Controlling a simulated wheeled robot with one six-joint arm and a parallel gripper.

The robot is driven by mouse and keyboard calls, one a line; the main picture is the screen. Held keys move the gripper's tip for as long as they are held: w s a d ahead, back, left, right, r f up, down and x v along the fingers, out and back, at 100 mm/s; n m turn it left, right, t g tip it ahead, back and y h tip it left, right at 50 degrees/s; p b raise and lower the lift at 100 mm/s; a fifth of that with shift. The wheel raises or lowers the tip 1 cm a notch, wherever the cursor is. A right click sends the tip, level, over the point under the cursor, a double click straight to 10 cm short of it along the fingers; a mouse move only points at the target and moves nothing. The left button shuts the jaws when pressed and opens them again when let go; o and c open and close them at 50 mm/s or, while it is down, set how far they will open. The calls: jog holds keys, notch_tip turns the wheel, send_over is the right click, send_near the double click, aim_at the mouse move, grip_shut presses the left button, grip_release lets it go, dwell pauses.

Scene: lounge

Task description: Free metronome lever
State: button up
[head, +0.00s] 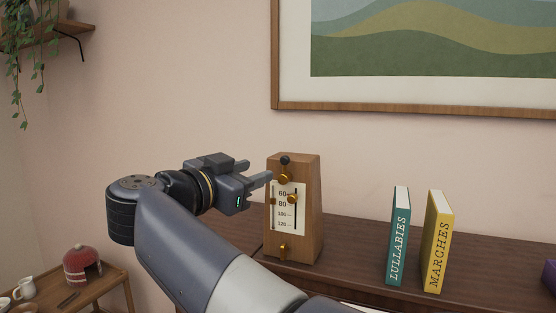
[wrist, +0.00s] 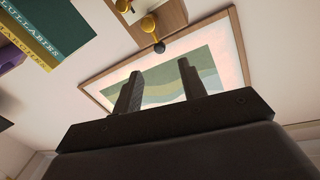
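The wooden metronome (head: 312,215) stands upright on the dark cabinet, its pale scale (head: 276,216) reading 60 to 120. A black ball knob (head: 285,160) is at its top front, above a brass knob (head: 284,178). A brass slider (head: 293,198) sits on the dark slot, and a brass piece (head: 282,248) is low on the front. My gripper (head: 257,170) is just left of the metronome's upper part, fingers apart and empty. In the wrist view, the black knob (wrist: 159,47) lies beyond the open fingers, with a brass knob (wrist: 148,22) by it; no contact shows.
A teal book (head: 398,238) and a yellow book (head: 437,243) stand right of the metronome on the cabinet (head: 350,240). A framed picture (head: 420,90) hangs behind. A low wooden side table (head: 105,289) is at lower left. Cabinet top between metronome and books is clear.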

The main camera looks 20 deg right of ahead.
aim_at(282, 161)
jog(key=p+x, duration=0.1)
jog(key=x, duration=0.9)
jog(key=shift+p, duration=0.35)
jog(key=shift+c, duration=0.4)
jog(key=shift+r, duration=0.1)
grip_shut()
